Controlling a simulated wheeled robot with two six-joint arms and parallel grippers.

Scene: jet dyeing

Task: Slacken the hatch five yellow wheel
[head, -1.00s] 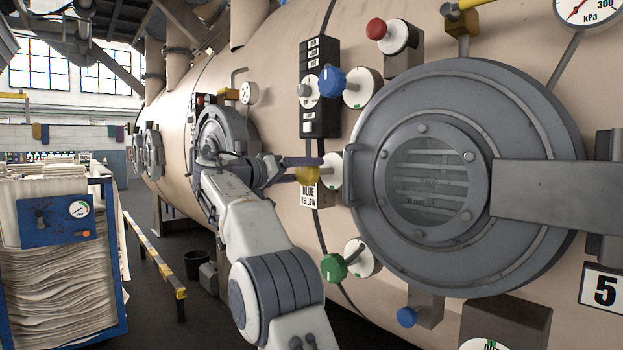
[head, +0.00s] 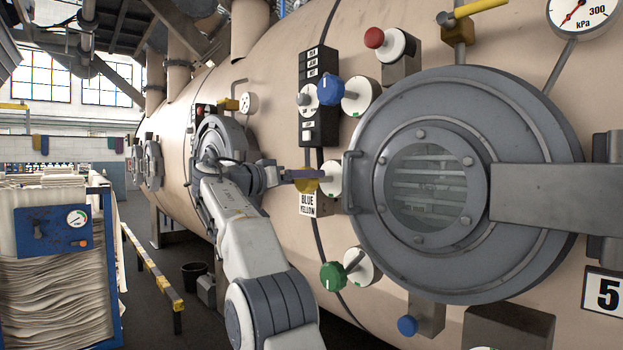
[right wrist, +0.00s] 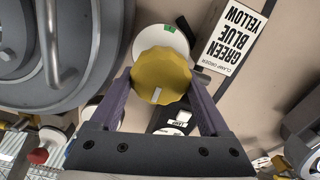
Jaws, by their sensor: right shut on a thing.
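The yellow wheel (head: 307,187) sits on a stem in front of a white round dial plate (head: 332,180), left of the hatch marked 5. In the right wrist view the yellow wheel (right wrist: 161,72) has a scalloped edge and a pale mark pointing toward my palm. The dial plate (right wrist: 160,40) behind it shows a green patch. My right gripper (head: 312,174) is shut on the wheel, one purple finger on each side of its rim, as the right wrist view (right wrist: 160,82) shows. My left gripper is not in view.
The grey round hatch (head: 360,240) and its handle (head: 350,182) are close on the right. A blue knob (head: 330,89) is above, a green knob (head: 332,276) below. A red knob (head: 374,38) is higher up. A blue cart (head: 105,270) stands at left.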

